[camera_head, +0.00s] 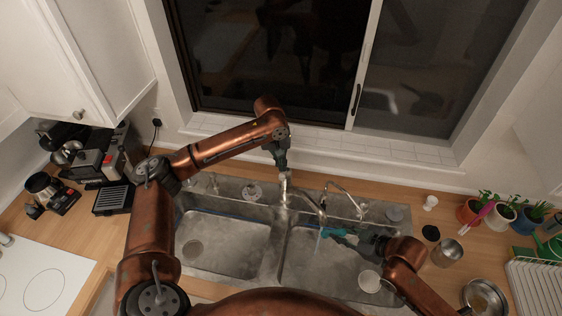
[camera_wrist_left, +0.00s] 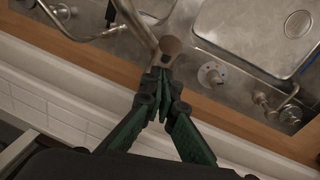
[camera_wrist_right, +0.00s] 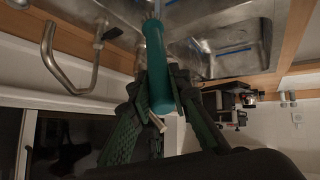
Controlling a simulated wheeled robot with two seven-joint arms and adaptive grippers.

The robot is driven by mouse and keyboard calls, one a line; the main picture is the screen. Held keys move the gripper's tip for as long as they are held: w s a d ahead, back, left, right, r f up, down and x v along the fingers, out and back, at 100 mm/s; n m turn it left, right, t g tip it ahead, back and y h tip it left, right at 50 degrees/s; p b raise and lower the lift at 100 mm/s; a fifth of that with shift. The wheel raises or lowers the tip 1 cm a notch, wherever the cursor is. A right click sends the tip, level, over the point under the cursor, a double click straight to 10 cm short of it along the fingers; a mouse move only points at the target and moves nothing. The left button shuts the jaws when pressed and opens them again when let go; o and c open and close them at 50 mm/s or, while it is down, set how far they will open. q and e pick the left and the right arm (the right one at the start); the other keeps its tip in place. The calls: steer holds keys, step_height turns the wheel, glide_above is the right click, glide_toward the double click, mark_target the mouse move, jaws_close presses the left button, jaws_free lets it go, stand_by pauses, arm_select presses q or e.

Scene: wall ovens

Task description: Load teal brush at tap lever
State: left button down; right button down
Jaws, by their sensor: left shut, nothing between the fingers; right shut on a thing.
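The teal brush (camera_wrist_right: 154,55) is gripped in my right gripper (camera_wrist_right: 160,95). In the right wrist view its handle runs up and away between the fingers toward the sink, its far end small and unclear. In the head view, the brush (camera_head: 337,231) lies over the right basin, below the tap spout. My left gripper (camera_head: 281,160) is shut and empty, pointing down at the top of the main tap (camera_head: 286,190). In the left wrist view, its closed fingertips (camera_wrist_left: 163,75) are right at the tap's rounded top (camera_wrist_left: 171,45); whether they touch is unclear. The lever is not clearly distinguishable.
The steel sink has a left basin (camera_head: 225,217) and a right basin (camera_head: 300,285). A slim curved second tap (camera_head: 344,188) stands right of the main tap. Potted plants (camera_head: 500,214) and a metal cup (camera_head: 447,252) stand on the right counter; a coffee machine (camera_head: 100,160) is at left.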

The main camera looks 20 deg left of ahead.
mark_target(281, 174)
arm_select(q)
steer(key=shift+s+d+f, duration=0.2)
steer(key=shift+s+f, duration=0.45)
steer(key=shift+s, duration=0.1)
steer(key=shift+s+f+t, duration=0.25)
steer(key=shift+t, duration=0.05)
steer(key=shift+s+d+f, duration=0.1)
steer(key=shift+s+f, duration=0.1)
steer(key=shift+f, duration=0.05)
step_height(281, 174, up, 14)
steer(key=a, duration=0.2)
steer(key=shift+w+a, duration=0.2)
steer(key=shift+w, duration=0.1)
steer(key=shift+r, duration=0.2)
arm_select(e)
steer(key=shift+d, duration=0.1)
